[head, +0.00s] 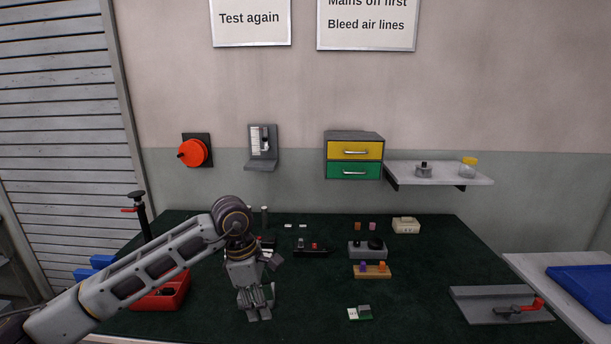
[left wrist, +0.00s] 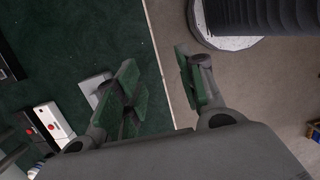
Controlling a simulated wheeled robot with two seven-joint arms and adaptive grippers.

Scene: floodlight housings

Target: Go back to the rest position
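My left arm comes in from the left in the head view, and my left gripper (head: 258,308) hangs pointing down above the near part of the dark green table (head: 310,285). In the left wrist view the left gripper (left wrist: 165,95) shows two fingers spread apart with nothing between them. The table edge runs below the gap between them. My right gripper is in neither view.
A red bin (head: 168,296) stands left of my gripper, partly behind my arm. A grey box with a knob (head: 367,250), a wooden block with pegs (head: 372,272) and a grey clamp plate (head: 500,306) lie to the right. A shelf (head: 440,174) and drawers (head: 354,155) are on the wall.

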